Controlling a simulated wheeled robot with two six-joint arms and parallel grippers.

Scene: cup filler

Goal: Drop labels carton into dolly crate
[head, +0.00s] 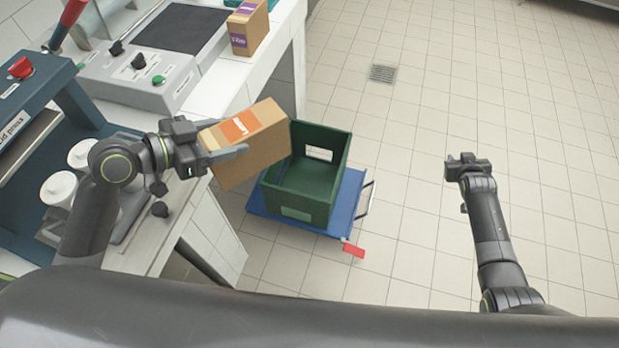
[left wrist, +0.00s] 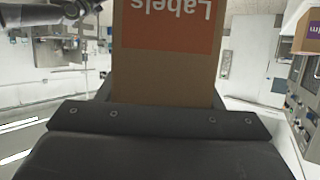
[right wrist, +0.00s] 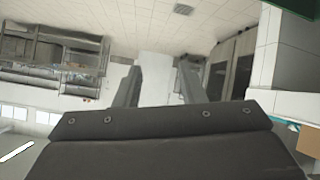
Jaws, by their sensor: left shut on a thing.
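The labels carton (head: 262,150) is a brown box with an orange label. My left gripper (head: 222,152) is shut on it and holds it tilted in the air, over the left side of the dolly crate. In the left wrist view the carton (left wrist: 168,70) fills the space between the fingers, its "Labels" print upside down. The dolly crate (head: 295,203) is green, open-topped and looks empty where I see inside; the carton hides its left part. It sits on a blue dolly (head: 347,202) on the floor. My right gripper (head: 467,160) is out over the floor at right; its fingers (right wrist: 157,85) stand apart with nothing between them.
The white counter (head: 240,75) runs along the left, with a control panel (head: 150,75) and another carton with a purple label (head: 247,30). White canisters (head: 60,188) stand by the blue machine. A red piece (head: 354,250) is at the dolly's front. Tiled floor at right is clear.

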